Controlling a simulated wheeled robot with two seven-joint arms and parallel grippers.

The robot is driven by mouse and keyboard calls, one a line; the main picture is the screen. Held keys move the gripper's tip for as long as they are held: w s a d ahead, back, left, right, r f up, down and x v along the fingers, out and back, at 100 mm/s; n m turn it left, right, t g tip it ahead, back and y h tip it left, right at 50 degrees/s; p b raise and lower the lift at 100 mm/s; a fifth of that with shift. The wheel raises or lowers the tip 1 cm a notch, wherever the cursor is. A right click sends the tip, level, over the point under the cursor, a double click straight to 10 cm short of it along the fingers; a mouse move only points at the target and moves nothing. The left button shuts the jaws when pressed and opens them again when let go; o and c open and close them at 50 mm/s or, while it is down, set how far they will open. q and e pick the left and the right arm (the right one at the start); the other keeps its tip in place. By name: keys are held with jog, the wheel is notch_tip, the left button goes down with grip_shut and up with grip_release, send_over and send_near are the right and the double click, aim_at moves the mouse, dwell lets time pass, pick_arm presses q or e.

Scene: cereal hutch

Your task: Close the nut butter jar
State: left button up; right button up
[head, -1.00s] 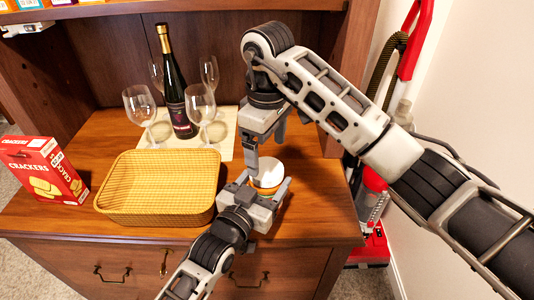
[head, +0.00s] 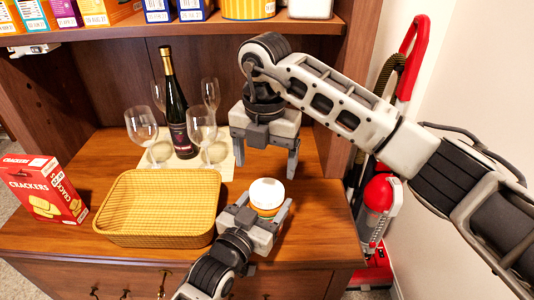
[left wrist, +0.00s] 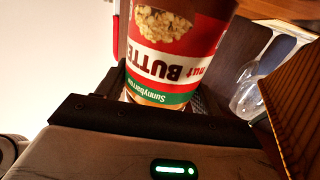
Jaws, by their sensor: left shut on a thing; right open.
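The nut butter jar (head: 266,211) stands upright near the front right of the wooden counter. A white round lid (head: 267,191) sits on its top and looks level; whether it is fully tightened I cannot tell. My left gripper (head: 263,206) is shut on the jar, a finger on each side. The left wrist view shows the jar (left wrist: 172,55) between the fingers, its red, white and green label upside down. My right gripper (head: 265,160) is open and empty, behind and above the lid, not touching it.
A yellow woven basket (head: 155,238) is just left of the jar. A cracker box (head: 42,190) stands at far left. A wine bottle (head: 177,115) and several glasses (head: 202,130) stand behind on a mat. A shelf (head: 205,30) hangs above; a red vacuum (head: 378,205) is at right.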

aim_at(267, 190)
pick_arm(q)
jog(key=shift+a, duration=0.1)
pick_arm(e)
jog(key=n, duration=0.7)
jog(key=shift+d+r+n, duration=0.1)
jog(key=shift+r+n, duration=0.3)
jog(key=n, duration=0.5)
jog(key=shift+d+r, duration=0.1)
jog(key=shift+r, duration=0.05)
jog(key=shift+f, duration=4)
jog(key=c, duration=1)
jog(key=shift+m, duration=0.8)
jog(key=o, duration=1.2)
